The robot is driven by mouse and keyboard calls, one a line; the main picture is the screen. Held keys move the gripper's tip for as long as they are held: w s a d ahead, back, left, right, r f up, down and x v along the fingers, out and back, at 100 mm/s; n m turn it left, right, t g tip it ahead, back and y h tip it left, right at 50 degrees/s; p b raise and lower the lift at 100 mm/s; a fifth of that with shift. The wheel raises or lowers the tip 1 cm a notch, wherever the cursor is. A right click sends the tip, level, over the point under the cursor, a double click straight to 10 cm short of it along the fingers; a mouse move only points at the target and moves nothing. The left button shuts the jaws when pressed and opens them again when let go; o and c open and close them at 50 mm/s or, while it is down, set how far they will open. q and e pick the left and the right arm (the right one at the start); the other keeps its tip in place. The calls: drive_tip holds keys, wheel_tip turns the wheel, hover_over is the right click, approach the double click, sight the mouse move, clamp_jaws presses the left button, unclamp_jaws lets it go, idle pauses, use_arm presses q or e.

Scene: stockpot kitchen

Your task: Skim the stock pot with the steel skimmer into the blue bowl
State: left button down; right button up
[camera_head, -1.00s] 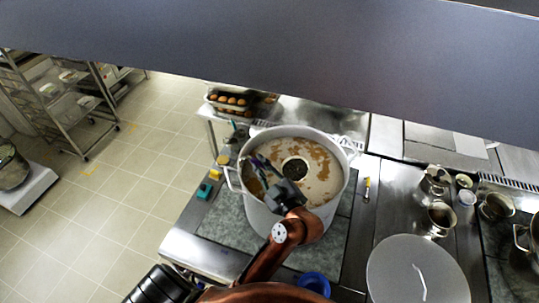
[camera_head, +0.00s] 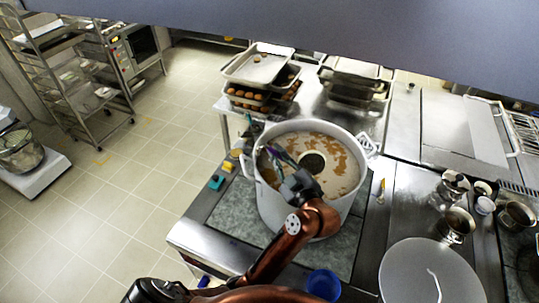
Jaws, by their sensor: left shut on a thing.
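The large stock pot (camera_head: 278,212) stands on the counter, filled with pale brown stock with patches of brown scum on its surface. My left gripper (camera_head: 283,165) is over the left part of the pot's mouth, shut on the skimmer. The round dark head of the steel skimmer (camera_head: 312,163) is at the middle of the pot, at or near the liquid; I cannot tell how deep. Its handle is mostly hidden by my gripper. The blue bowl (camera_head: 323,284) sits in front of the pot, near the bottom edge of the view. My right gripper is not in view.
A large round lid (camera_head: 425,272) lies right of the bowl. Small metal pots (camera_head: 456,224) stand at the far right. Yellow and teal sponges (camera_head: 217,182) lie left of the pot. Trays with brown round items (camera_head: 250,96) are behind. A grey overhead panel crosses the top.

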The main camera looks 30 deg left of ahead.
use_arm(q)
drive_tip(key=shift+w+f+b, duration=0.1)
drive_tip(key=shift+f+b, duration=0.7)
drive_tip(key=shift+f, duration=0.15)
wheel_tip(320, 180, down, 11)
drive_tip(key=b, duration=0.2)
drive_tip(key=shift+r+b, duration=0.2)
drive_tip(key=shift+b, duration=0.15)
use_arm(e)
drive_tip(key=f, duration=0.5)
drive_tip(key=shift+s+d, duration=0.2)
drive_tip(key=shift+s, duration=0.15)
use_arm(q)
drive_tip(key=shift+a, duration=0.1)
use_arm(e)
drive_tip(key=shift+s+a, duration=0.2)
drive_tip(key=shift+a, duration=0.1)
